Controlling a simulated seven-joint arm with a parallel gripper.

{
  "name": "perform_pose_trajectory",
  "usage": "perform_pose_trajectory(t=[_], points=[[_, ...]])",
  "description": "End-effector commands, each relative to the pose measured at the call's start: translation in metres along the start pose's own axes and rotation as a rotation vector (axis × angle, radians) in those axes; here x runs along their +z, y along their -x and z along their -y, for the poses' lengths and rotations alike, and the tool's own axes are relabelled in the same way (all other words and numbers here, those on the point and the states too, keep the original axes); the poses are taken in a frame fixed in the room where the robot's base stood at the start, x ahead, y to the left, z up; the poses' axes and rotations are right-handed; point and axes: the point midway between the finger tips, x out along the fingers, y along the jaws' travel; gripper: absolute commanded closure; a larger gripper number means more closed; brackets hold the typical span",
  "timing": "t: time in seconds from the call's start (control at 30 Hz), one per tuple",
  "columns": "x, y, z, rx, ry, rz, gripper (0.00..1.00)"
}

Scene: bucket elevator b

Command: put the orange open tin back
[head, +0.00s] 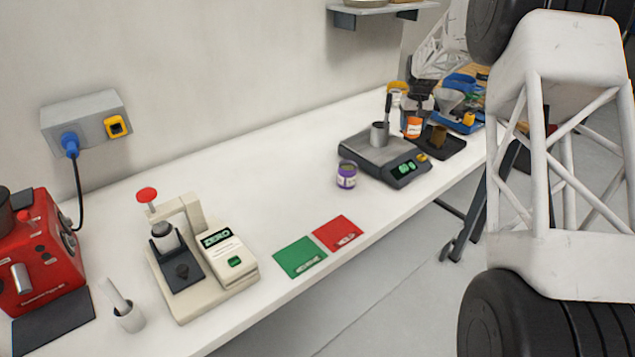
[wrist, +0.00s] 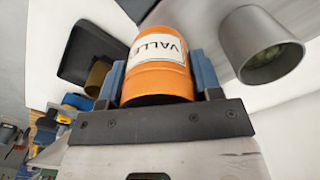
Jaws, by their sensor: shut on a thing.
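The orange tin (head: 413,127) is in the head view, beside the right rear of the scale and left of a black tray. In the wrist view the orange tin (wrist: 158,82) fills the space between my gripper's blue-padded fingers (wrist: 160,72). It has a white label whose readable letters are "VALLE". My gripper (head: 414,118) is shut on it; dark gripper parts show just above the tin in the head view. I cannot tell whether the tin's base touches anything, and its opening is not clearly seen.
The black tray (head: 455,145) holds a brown tin (head: 438,137). A purple jar (head: 346,175), green mat (head: 299,257) and red mat (head: 338,233) lie nearer. The back middle of the bench is clear.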

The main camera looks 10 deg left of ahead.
Motion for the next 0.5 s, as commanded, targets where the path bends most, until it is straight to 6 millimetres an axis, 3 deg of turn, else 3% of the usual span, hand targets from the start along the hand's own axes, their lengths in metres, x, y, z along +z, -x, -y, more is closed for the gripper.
perform_pose_trajectory(t=[0.3, 0.5], points=[[0.051, 0.035, 0.023, 0.000, -0.071, -0.002, 0.84], [0.085, 0.045, 0.049, 0.000, -0.103, -0.001, 0.84]])
